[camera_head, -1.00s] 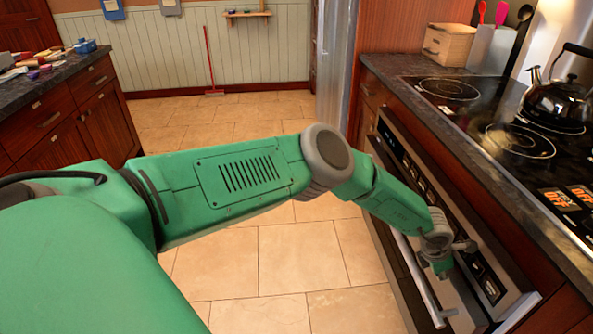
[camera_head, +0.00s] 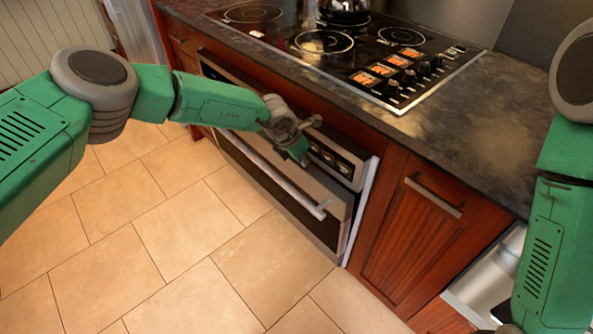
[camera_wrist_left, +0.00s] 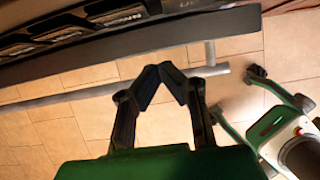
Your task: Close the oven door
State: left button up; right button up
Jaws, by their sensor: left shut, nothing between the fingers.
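The oven (camera_head: 318,165) is set in the wooden cabinets below the cooktop. Its door (camera_head: 285,192) has a long silver handle bar (camera_head: 262,175). The door looks close to its frame, but a narrow dark gap shows at its right edge; I cannot tell exactly how far open it is. My left gripper (camera_head: 302,157) is shut and empty at the top of the door, just below the control panel. In the left wrist view the shut fingertips (camera_wrist_left: 163,70) overlap the handle bar (camera_wrist_left: 70,95); contact is unclear. My right arm hangs at the right; its gripper is out of view.
The stone counter (camera_head: 480,130) and black cooktop (camera_head: 340,45) lie above the oven, with a kettle (camera_head: 343,8) at the back. A wooden cabinet (camera_head: 420,215) stands right of the oven, beside a metal appliance (camera_head: 490,275). The tiled floor (camera_head: 170,235) in front is clear.

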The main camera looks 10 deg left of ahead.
pick_arm(q)
jog(key=o, duration=0.6)
jog(key=shift+r, duration=0.1)
jog(key=shift+o, duration=0.5)
jog(key=a+f+m+t+y+b, duration=0.3)
jog(key=a+f+b, duration=0.3)
jog(key=a+f, duration=0.3)
jog(key=a+m, duration=0.1)
jog(key=a, duration=0.3)
jog(key=shift+w+y, duration=0.15)
jog(key=shift+y, duration=0.25)
jog(key=m+t+h+b, duration=0.6)
jog(key=m+h+b, duration=0.5)
jog(key=m, duration=0.3)
send_near(297, 195)
jog(key=shift+a+f+b+x, duration=0.15)
jog(key=shift+b+x, duration=0.45)
jog(key=shift+x, duration=1.2)
jog(key=shift+a+f+b+x, duration=0.15)
jog(key=shift+b+x, duration=0.45)
jog(key=shift+x, duration=1.2)
jog(key=shift+a+f+b+x, duration=0.1)
jog(key=shift+f+b+x, duration=0.35)
jog(key=shift+x, duration=1.35)
jog(key=shift+w+r, duration=0.2)
grip_shut()
